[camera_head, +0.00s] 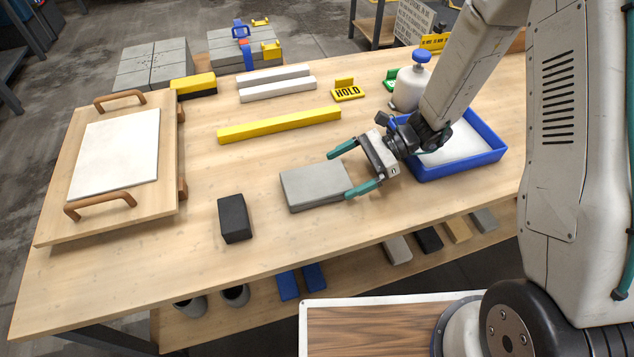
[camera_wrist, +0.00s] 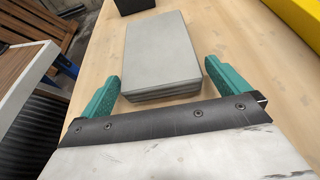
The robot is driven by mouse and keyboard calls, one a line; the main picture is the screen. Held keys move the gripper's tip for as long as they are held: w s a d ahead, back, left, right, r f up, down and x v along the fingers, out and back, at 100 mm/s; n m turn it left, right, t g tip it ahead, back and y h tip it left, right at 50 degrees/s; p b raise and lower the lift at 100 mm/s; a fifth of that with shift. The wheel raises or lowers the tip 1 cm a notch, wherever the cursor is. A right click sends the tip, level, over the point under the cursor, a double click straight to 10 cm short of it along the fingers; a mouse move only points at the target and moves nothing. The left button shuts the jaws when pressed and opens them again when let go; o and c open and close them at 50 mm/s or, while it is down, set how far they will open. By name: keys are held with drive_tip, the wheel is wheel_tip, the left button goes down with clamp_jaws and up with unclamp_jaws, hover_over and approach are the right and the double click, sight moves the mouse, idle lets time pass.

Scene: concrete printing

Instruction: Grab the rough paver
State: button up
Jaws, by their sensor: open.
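A grey rectangular paver (camera_head: 314,184) lies flat on the wooden table. It also shows in the wrist view (camera_wrist: 161,50), with its near short end, marked by layered lines, facing my gripper. Its top looks fairly smooth, and I cannot tell from here how rough it is. My gripper (camera_head: 352,173) is open, with its two teal fingers just at the right end of the paver. In the wrist view my gripper (camera_wrist: 165,82) has one finger left of the paver's near end and the other at its right side. Nothing is held between the fingers.
A black block (camera_head: 234,218) lies left of the paver. A yellow bar (camera_head: 280,125) lies behind it. A blue tray (camera_head: 462,166) of white material and a white bottle (camera_head: 410,92) stand to the right. A wooden board with handles (camera_head: 166,150) lies at left.

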sight(338, 174)
drive_tip(key=x, duration=0.3)
drive_tip(key=shift+s+a+f, duration=0.1)
drive_tip(key=shift+a, duration=0.1)
drive_tip(key=c, duration=1.4)
drive_tip(key=shift+r, duration=0.2)
